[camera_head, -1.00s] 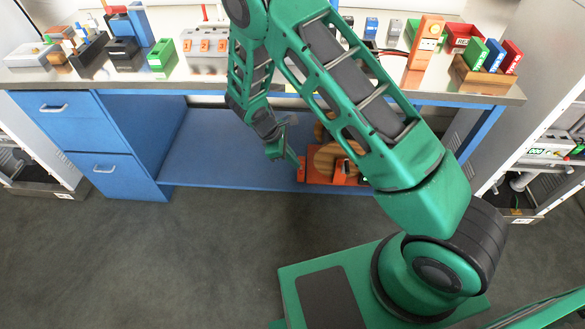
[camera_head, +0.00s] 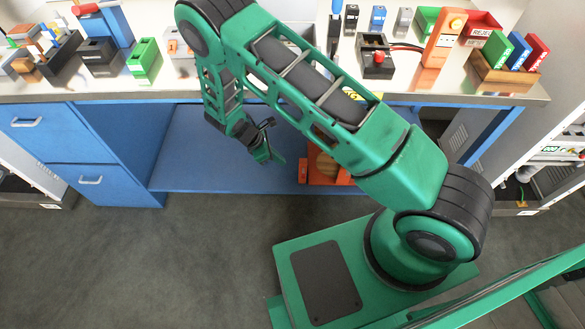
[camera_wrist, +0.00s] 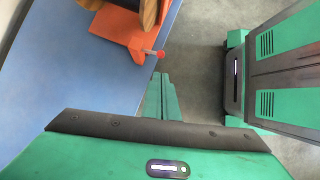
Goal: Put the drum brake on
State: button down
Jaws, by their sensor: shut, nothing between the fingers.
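The winch-like unit with a wooden drum (camera_head: 326,164) and an orange-red base (camera_head: 303,173) sits on the low blue shelf. My arm hides part of it in the head view. In the wrist view the orange base (camera_wrist: 113,24) and part of the drum (camera_wrist: 149,14) show at the top. A short pale lever with a red knob (camera_wrist: 160,54) sticks out from the base. My gripper (camera_head: 272,158) is left of the unit in the head view. In the wrist view my gripper (camera_wrist: 163,84) is shut and empty, just below the knob, apart from it.
The blue shelf (camera_head: 215,165) is clear left of the unit. The worktop (camera_head: 190,87) above carries bins, blocks and an orange device (camera_head: 443,42). Blue drawers (camera_head: 85,150) stand at left. Grey floor (camera_head: 180,260) is open in front.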

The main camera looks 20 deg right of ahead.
jog(key=x, duration=1.3)
jog(key=shift+d, duration=0.15)
jog(key=shift+f, duration=0.1)
